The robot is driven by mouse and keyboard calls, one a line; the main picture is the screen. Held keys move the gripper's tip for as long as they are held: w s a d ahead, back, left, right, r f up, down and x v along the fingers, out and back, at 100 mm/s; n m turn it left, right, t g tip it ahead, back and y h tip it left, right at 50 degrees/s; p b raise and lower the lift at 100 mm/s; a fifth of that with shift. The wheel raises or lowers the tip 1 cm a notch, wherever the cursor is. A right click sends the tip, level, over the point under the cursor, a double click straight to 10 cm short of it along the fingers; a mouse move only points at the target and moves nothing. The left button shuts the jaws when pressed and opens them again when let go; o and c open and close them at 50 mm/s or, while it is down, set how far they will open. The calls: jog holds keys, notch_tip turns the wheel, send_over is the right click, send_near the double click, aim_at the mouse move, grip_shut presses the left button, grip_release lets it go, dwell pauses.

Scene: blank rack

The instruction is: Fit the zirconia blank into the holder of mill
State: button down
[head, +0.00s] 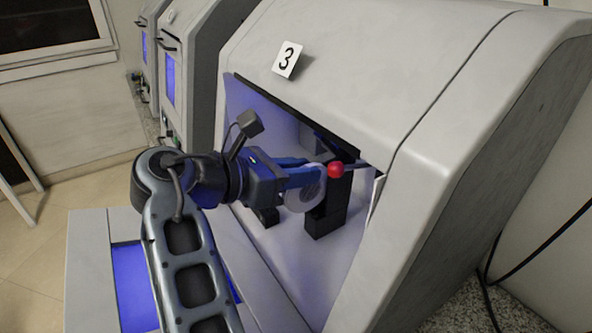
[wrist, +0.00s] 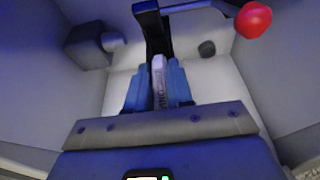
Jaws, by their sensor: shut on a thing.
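The mill (head: 440,110) is a large grey machine with a "3" label, and its front chamber is open. My gripper (head: 305,180) reaches into the chamber. Its blue fingers are shut on a white disc, the zirconia blank (head: 304,196). In the wrist view the blank (wrist: 158,80) shows edge-on between the two blue fingertips (wrist: 158,85). The dark holder (head: 328,208) stands right behind the blank, and its dark arm shows ahead of the blank in the wrist view (wrist: 155,30). I cannot tell whether the blank is seated in it.
A red ball knob (head: 335,170) on a lever sits close to my fingers, and also at upper right in the wrist view (wrist: 253,19). A dark block (wrist: 88,46) juts from the chamber's left side. Other machines (head: 190,65) stand at the back left.

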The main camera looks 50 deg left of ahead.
jog(key=shift+x, duration=0.9)
jog(key=c, duration=0.9)
grip_release()
jog(key=shift+w, duration=0.1)
jog(key=b+v, duration=0.1)
jog(key=v, duration=0.6)
jog(key=shift+s+r, duration=0.1)
jog(key=shift+s, duration=0.3)
